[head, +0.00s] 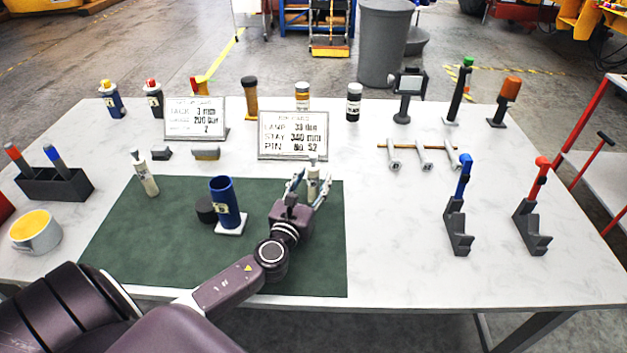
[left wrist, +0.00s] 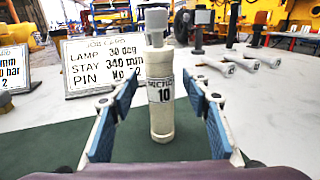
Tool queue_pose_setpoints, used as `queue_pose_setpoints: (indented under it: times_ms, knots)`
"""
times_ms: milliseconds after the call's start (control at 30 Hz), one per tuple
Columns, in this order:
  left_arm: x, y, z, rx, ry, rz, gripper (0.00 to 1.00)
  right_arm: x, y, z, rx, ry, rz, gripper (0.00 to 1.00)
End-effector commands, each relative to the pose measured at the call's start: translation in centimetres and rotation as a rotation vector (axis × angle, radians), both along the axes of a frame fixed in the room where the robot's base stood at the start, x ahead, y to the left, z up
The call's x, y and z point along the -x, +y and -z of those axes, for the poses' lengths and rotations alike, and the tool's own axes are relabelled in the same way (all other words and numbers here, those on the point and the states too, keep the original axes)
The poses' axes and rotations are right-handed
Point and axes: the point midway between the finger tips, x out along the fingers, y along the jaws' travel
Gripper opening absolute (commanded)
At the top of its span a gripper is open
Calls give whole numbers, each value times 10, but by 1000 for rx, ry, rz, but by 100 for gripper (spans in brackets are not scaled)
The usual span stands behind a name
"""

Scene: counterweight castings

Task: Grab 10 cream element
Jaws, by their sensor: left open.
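The cream element marked 10 (left wrist: 161,120) stands upright on the green mat (head: 280,275), a pale cylinder with a narrow neck and cap. In the head view the cream element (head: 313,183) is partly hidden by my left gripper (head: 308,190). My right gripper is not in view.
A blue cup on a white base (head: 226,205) and a dark round piece (head: 206,210) stand left of my gripper. A job card (head: 293,135) stands just behind the element. Two dark stands (head: 459,228) are on the right; the white table between is clear.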

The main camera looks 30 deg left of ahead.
Motion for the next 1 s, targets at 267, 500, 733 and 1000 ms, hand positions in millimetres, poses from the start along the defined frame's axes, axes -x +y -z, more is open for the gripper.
queue_pose_setpoints:
  times_ms: [267, 500, 733, 1000]
  knots:
    - [-4, 1, 1, 0, 1, 1, 44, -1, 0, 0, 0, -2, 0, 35]
    - [-3, 1, 1, 0, 1, 1, 19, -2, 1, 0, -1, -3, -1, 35]
    - [-4, 1, 0, 0, 0, 1, 0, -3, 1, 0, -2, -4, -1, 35]
    - [-4, 1, -3, 1, -1, 1, 0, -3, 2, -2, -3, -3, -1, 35]
